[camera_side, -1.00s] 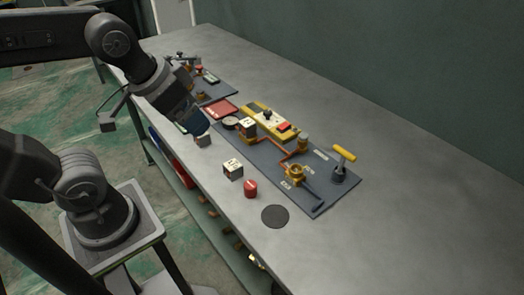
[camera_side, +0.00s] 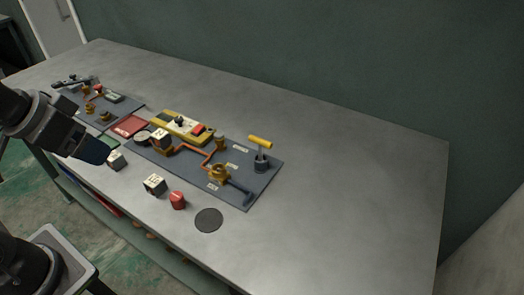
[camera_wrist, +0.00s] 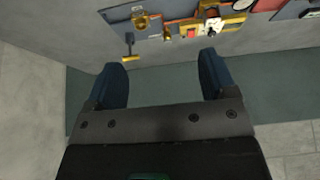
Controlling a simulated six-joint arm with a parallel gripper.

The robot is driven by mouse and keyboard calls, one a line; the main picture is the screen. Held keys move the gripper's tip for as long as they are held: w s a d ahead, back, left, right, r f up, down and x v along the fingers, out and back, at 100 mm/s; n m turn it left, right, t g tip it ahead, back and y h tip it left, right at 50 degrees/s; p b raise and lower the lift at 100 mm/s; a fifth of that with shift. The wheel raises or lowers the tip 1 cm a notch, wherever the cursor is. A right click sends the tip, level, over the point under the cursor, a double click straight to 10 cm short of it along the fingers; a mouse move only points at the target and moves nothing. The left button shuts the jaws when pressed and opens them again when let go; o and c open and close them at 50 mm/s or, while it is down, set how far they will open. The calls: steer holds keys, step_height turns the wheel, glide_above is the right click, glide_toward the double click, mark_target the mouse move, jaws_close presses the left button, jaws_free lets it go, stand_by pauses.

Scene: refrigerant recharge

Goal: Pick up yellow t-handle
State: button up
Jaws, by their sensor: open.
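The yellow T-handle (camera_side: 260,141) stands upright on a dark round base near the right end of the grey board (camera_side: 240,185). In the wrist view the T-handle (camera_wrist: 129,57) is up and left of centre, beyond the left finger and apart from it. My gripper (camera_side: 97,152) is at the left of the side view, well away from the T-handle. In the wrist view my gripper (camera_wrist: 165,62) has its two blue fingers wide apart with nothing between them.
The board carries copper piping, a brass valve (camera_side: 219,174) and a yellow manifold (camera_side: 180,126). Numbered white blocks (camera_side: 154,184), a red cap (camera_side: 177,200) and a black disc (camera_side: 208,220) lie in front. The table's right part (camera_side: 360,200) is clear.

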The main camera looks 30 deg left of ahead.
steer(key=c, duration=0.6)
steer(key=w+d+r+m+g, duration=0.1)
steer(key=w+d+r+m, duration=0.1)
steer(key=w+r+m, duration=0.45)
steer(key=m+g, duration=0.5)
steer(key=m, duration=0.7)
glide_above(260, 139)
step_height(260, 139, down, 10)
steer(key=shift+n, duration=0.25)
step_height(260, 139, down, 13)
steer(key=shift+f, duration=0.1)
